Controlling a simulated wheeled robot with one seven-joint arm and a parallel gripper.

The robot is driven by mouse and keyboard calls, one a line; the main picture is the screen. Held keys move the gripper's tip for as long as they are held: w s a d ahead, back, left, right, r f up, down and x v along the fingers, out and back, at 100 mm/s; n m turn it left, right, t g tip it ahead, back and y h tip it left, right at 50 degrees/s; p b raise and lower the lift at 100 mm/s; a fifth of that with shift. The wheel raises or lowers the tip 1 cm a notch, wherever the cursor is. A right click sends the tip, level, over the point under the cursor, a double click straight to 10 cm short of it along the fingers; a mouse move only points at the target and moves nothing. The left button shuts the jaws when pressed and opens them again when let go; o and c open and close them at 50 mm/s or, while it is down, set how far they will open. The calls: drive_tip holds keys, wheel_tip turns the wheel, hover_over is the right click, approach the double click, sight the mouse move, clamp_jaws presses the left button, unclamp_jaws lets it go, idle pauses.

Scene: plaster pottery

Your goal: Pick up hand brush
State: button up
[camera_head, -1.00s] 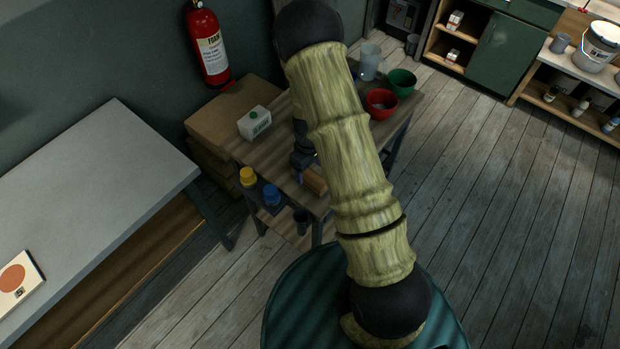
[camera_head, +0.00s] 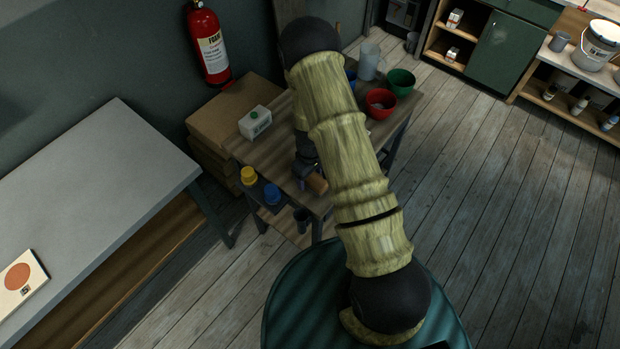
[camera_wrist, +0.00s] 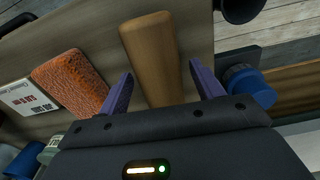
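A smooth brown wooden piece (camera_wrist: 153,50), which looks like the hand brush or its handle, lies on the small wooden table (camera_head: 262,157). It also shows in the head view (camera_head: 318,185) near the table's front edge. No bristles are visible. My gripper (camera_wrist: 162,82) is open, with one purple finger on each side of the near end of the wooden piece. Gaps show between the fingers and the wood, and I cannot tell the height between them. In the head view my arm hides part of the table and most of the gripper.
An orange-brown textured block (camera_wrist: 72,82) lies left of the gripper in the wrist view. A white carton (camera_head: 255,122), a red bowl (camera_head: 380,103) and a green bowl (camera_head: 401,82) stand on the table. Yellow (camera_head: 248,175) and blue (camera_head: 271,193) capped bottles sit at its side.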

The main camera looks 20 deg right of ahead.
drive_tip(key=c, duration=0.9)
wheel_tip(320, 180, up, 10)
drive_tip(key=shift+r+b, duration=0.1)
drive_tip(key=shift+b, duration=1.15)
drive_tip(key=o, duration=0.3)
drive_tip(key=shift+c, duration=0.9)
